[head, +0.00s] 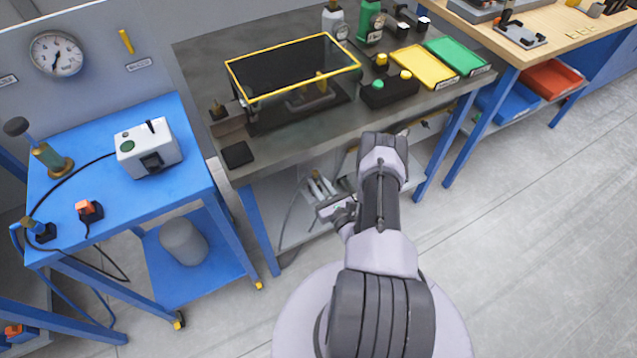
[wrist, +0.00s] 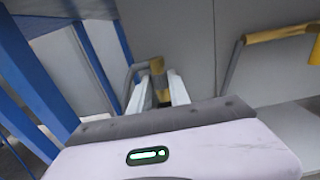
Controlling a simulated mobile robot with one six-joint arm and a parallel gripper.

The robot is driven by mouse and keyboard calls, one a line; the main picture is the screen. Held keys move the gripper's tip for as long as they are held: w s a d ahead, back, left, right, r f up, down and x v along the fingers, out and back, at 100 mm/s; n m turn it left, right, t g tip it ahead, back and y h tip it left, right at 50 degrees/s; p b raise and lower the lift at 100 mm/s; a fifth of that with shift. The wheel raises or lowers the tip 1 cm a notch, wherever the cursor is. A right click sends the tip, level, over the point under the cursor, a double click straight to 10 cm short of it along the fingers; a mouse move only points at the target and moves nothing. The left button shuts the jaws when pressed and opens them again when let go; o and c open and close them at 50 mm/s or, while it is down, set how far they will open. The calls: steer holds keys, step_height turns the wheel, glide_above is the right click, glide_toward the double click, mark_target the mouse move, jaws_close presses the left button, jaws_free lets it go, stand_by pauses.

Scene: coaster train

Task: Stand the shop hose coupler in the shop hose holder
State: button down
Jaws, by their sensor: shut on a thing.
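My gripper (head: 325,200) reaches under the front edge of the grey workbench, low beside its shelf. In the wrist view my gripper (wrist: 160,92) has its two pale fingers on either side of a small brass-coloured piece with a dark band, which looks like the shop hose coupler (wrist: 160,82); the fingers are shut on it. A grey curved tube shows just left of it. I cannot tell for sure which thing is the shop hose holder.
A blue cart (head: 190,205) stands at left with a white box (head: 148,150), an orange-topped dark block (head: 88,210) and a grey cylinder (head: 183,241) below. The workbench (head: 195,55) carries a yellow-framed case (head: 292,68) and trays. Open floor lies at right.

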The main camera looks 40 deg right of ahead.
steer(key=shift+f+b, duration=1.45)
steer(key=shift+f, duration=0.15)
stand_by(0.3)
steer(key=c, duration=1.1)
jaws_free()
steer(key=shift+c, duration=0.2)
